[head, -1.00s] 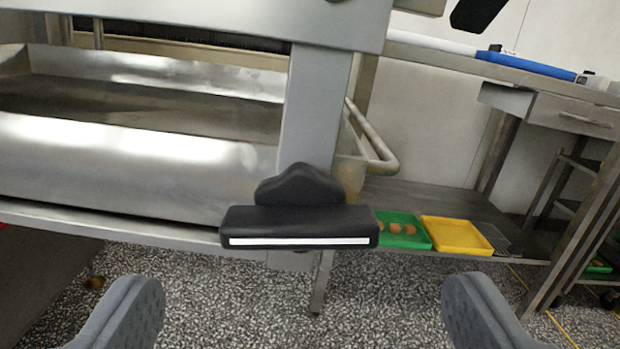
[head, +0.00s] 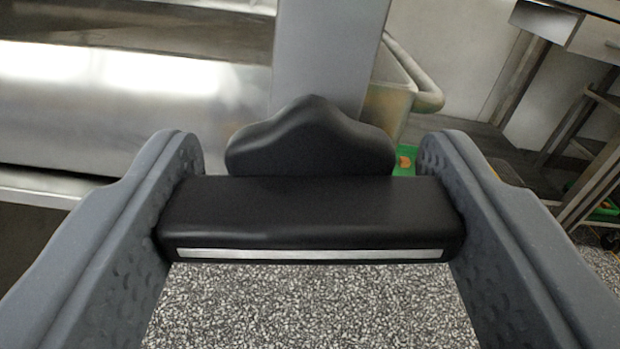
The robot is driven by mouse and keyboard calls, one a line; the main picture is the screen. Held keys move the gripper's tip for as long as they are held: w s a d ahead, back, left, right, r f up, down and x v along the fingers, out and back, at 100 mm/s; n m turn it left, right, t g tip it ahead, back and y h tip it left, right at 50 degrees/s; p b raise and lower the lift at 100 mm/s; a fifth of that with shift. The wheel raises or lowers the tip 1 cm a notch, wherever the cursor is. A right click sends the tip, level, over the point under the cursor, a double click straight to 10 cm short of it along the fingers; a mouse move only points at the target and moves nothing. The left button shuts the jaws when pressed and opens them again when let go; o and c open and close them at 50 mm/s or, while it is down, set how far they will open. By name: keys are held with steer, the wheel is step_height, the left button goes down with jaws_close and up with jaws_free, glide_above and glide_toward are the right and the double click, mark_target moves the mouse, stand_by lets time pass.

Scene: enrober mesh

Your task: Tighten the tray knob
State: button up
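The tray knob (head: 310,215) is a black bar with a rounded lobed part behind it and a white stripe along its front lower edge. It sits in front of a grey metal upright, in the middle of the head view. The stripe lies nearly level. My gripper (head: 310,150) has one grey, dimpled finger on each side of the bar. Both finger pads appear to touch the bar's ends, so it looks shut on the knob. The outer ends of the bar meet the pads, and the knob's mounting behind the lobed part is hidden.
The grey upright (head: 330,50) stands right behind the knob, with a shiny metal tray (head: 130,110) to its left. A bent tube handle (head: 428,92) sticks out at the right. A steel table with a drawer (head: 595,42) stands farther right. Speckled floor (head: 310,305) lies below.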

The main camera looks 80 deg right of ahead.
steer(key=shift+c, duration=1)
steer(key=shift+s, duration=0.1)
steer(key=shift+m+p, duration=0.75)
steer(key=shift+m, duration=0.15)
steer(key=o, duration=1)
steer(key=shift+s, duration=0.1)
